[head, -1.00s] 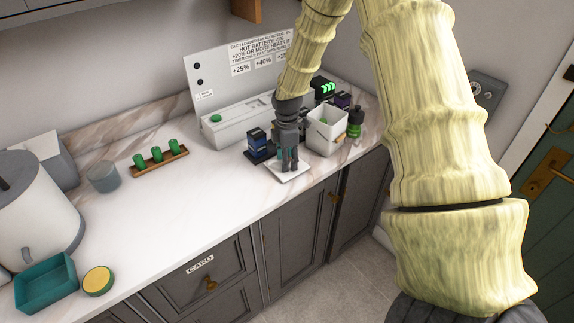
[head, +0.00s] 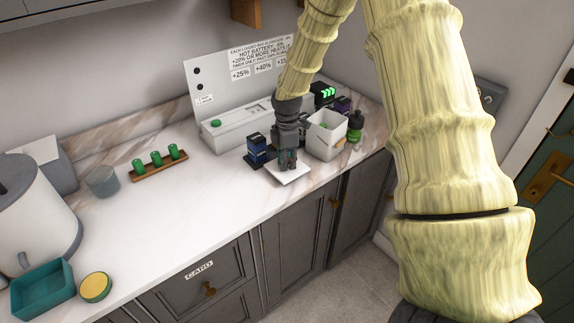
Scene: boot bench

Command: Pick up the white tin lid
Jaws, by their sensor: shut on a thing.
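The white tin lid (head: 292,178) is a flat, square white piece near the front edge of the counter. My gripper (head: 288,168) points down at its middle and is shut on it, though the fingertips hide the exact grip. The lid still appears at or very near counter height; I cannot tell if there is a gap under it. The open white tin (head: 326,138) stands just behind and to the right, with something green and a tan piece at its rim.
A dark blue box (head: 257,149) stands close left of my gripper. A dark green bottle (head: 355,127) is right of the tin. A white device (head: 236,128) is behind. Green cylinders on a wooden rack (head: 160,167) sit left. The front middle counter is clear.

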